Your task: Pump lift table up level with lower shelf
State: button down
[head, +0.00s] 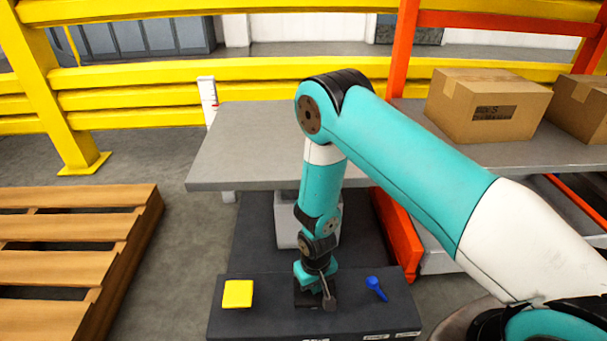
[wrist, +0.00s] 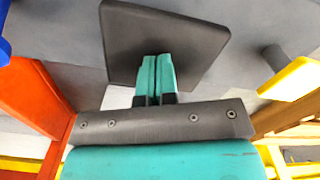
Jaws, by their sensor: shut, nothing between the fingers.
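The lift table's grey top (head: 245,150) stands in the middle of the head view, above a dark base with a control deck (head: 265,320) at the front. Its top looks close in height to the grey lower shelf (head: 545,152) at right; I cannot tell whether they are exactly level. My gripper (head: 312,285) points down at the deck, between a yellow pad and a blue lever. In the wrist view, my shut teal fingers (wrist: 156,78) are empty and reach over a black plate (wrist: 165,35), possibly the pump pedal. I cannot tell whether they touch it.
The yellow pad (head: 238,293) and blue lever (head: 376,288) flank my gripper. Cardboard boxes (head: 478,112) sit on the shelf of the orange rack (head: 401,50). A wooden pallet (head: 60,230) lies at left. Yellow rails (head: 150,98) run behind, near a white post (head: 207,95).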

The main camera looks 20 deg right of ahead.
jog(key=shift+f+b, duration=0.95)
jog(key=shift+f, duration=0.9)
notch_tip(320, 180, up, 9)
jog(key=p, duration=0.7)
jog(key=shift+f+p, duration=0.2)
jog(key=shift+p, duration=0.1)
notch_tip(320, 180, up, 6)
jog(key=p, duration=0.5)
